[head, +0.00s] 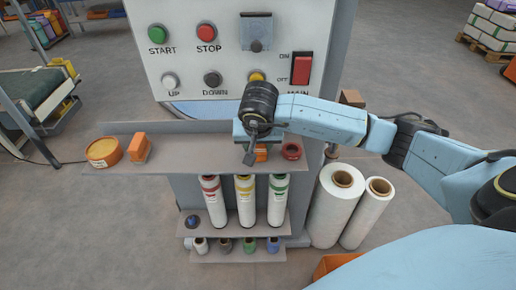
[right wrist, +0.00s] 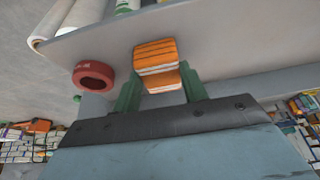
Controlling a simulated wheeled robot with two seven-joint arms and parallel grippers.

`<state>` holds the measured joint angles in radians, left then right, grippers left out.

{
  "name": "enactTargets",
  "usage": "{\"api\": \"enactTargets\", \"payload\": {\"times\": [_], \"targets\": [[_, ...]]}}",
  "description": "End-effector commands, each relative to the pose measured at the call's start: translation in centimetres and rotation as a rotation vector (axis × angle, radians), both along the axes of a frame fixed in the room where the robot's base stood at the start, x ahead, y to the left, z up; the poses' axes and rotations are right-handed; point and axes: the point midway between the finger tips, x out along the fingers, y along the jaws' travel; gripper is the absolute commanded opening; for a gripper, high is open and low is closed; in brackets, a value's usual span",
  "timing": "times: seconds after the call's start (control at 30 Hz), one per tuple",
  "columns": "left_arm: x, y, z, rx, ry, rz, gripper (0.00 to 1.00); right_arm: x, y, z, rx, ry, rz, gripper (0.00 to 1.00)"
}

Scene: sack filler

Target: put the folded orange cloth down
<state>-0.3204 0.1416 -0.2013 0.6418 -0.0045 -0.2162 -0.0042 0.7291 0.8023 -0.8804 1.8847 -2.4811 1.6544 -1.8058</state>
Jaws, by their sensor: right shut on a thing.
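The folded orange cloth (right wrist: 155,55), with white edges between its layers, is between the green fingers of my right gripper (right wrist: 160,84) in the right wrist view. The gripper is shut on it. In the head view my right gripper (head: 252,150) is over the right part of the grey shelf (head: 210,158), below the control panel. Only a small part of the cloth (head: 261,155) shows there, behind the fingers. It is low over the shelf; I cannot tell whether it touches. My left gripper is not in view.
A red ring-shaped roll (head: 291,151) lies on the shelf close right of the gripper. An orange block (head: 139,148) and a round orange tub (head: 103,151) stand at the left end. The shelf's middle is clear. Several white tubes (head: 245,202) stand below.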

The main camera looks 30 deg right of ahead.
Motion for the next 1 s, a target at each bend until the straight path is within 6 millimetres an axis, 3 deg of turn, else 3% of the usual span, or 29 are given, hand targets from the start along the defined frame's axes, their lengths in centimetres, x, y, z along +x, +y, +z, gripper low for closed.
{"api": "enactTargets", "payload": {"times": [0.1, 0.13, 0.3, 0.7, 1.0], "targets": [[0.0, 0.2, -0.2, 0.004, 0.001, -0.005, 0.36, -0.1, 0.0, -0.3, -0.001, 0.006, -0.001, 0.24], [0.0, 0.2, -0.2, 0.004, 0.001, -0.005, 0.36, -0.1, 0.0, -0.4, -0.002, 0.006, -0.001, 0.45], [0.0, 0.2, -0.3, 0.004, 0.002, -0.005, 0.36, -0.1, 0.0, -0.4, -0.002, 0.006, -0.001, 0.65], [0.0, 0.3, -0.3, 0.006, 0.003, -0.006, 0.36, -0.2, 0.0, -1.0, 0.001, 0.008, -0.001, 0.65], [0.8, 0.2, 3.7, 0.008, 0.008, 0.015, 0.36, -1.6, 0.9, 5.0, -0.003, 0.002, 0.001, 0.65]]}}
